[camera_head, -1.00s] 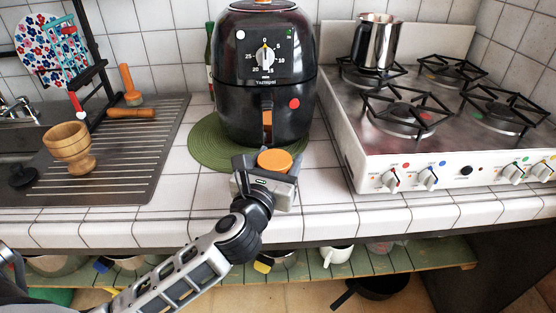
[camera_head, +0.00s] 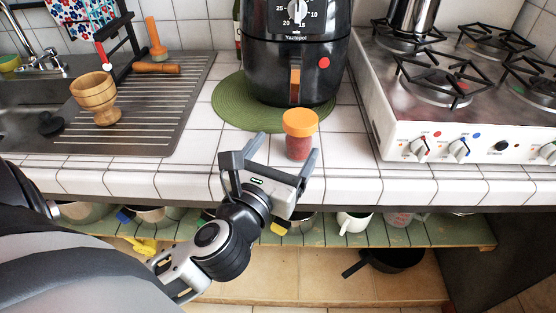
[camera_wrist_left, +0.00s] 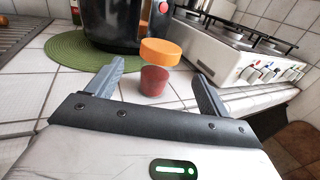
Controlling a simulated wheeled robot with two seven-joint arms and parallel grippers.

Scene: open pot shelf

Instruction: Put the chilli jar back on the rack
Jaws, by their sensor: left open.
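The chilli jar, a red jar with an orange lid (camera_head: 300,123), stands upright on the white tiled counter, in front of the air fryer. My left gripper (camera_head: 287,146) is open and empty on the near side of the jar. In the left wrist view, the jar (camera_wrist_left: 154,82) stands just beyond the two spread fingertips, between their lines, with a gap to each finger. I cannot make out a spice rack for certain in these views. My right gripper is not in view.
A black air fryer (camera_head: 297,70) stands on a green round mat (camera_head: 232,112) behind the jar. A gas stove (camera_head: 400,118) is at the right. A wooden mortar (camera_head: 95,98) stands on the drainboard at the left. A green shelf (camera_head: 440,232) with pots runs below the counter edge.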

